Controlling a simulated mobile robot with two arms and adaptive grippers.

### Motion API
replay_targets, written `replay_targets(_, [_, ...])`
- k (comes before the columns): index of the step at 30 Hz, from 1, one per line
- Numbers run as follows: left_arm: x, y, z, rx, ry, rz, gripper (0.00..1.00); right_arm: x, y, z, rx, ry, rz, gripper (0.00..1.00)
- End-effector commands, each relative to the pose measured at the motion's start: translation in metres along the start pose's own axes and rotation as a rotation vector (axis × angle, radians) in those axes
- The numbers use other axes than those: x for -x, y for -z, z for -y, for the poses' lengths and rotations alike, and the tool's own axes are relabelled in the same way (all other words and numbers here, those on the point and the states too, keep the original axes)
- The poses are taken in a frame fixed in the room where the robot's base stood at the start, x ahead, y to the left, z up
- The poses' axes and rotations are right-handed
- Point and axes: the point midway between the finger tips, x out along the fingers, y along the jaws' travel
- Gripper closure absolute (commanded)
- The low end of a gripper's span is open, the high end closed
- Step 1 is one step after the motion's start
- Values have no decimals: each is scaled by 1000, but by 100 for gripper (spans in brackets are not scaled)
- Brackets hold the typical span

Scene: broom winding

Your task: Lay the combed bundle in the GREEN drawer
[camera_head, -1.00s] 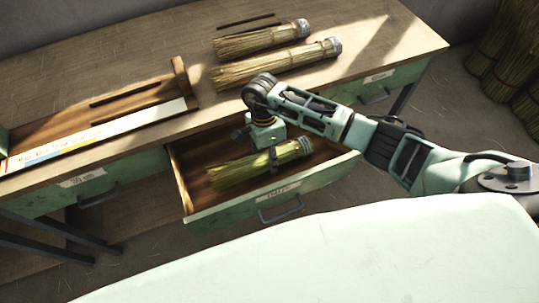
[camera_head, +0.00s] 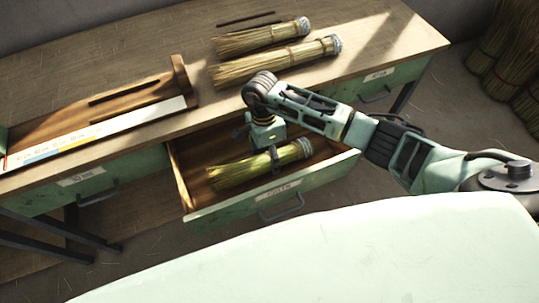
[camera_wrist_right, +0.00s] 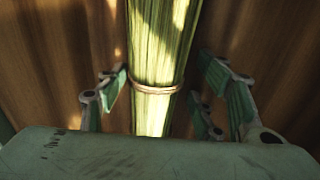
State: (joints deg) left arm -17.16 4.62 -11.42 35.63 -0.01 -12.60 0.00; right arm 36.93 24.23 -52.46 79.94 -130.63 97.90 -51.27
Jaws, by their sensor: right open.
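A straw bundle (camera_head: 235,172) with a pale capped end lies in the open drawer (camera_head: 225,214), whose front label appears to read GREEN. The bundle lies slantwise on the drawer's brown floor. My right gripper (camera_head: 274,160) points down over the bundle near its capped end. In the right wrist view the bundle (camera_wrist_right: 160,45) with a thin tie around it passes between the fingers of my right gripper (camera_wrist_right: 160,103). The fingers are spread, with a narrow gap on each side of the bundle. My left gripper is not in view.
Two more bundles (camera_head: 262,38) (camera_head: 275,64) lie on the wooden bench top (camera_head: 130,50). A wooden tray with a coloured strip (camera_head: 95,133) is at left. Other drawers (camera_head: 85,180) (camera_head: 385,80) are shut. Straw sheaves (camera_head: 505,50) stand on the floor at right.

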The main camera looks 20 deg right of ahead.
Motion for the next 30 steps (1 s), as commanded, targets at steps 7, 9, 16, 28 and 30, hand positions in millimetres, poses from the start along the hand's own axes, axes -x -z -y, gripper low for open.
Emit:
replay_targets(7, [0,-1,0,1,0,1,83,10,0,1,0,4,0,39])
replay_targets(9, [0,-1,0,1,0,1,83,20,1,2,-1,5,-1,39])
replay_targets(16, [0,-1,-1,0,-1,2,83,70,0,2,1,6,-1,39])
replay_targets(28, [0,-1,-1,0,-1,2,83,119,0,0,-1,0,-1,39])
replay_targets(30, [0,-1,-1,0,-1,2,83,120,0,0,0,-1,-1,39])
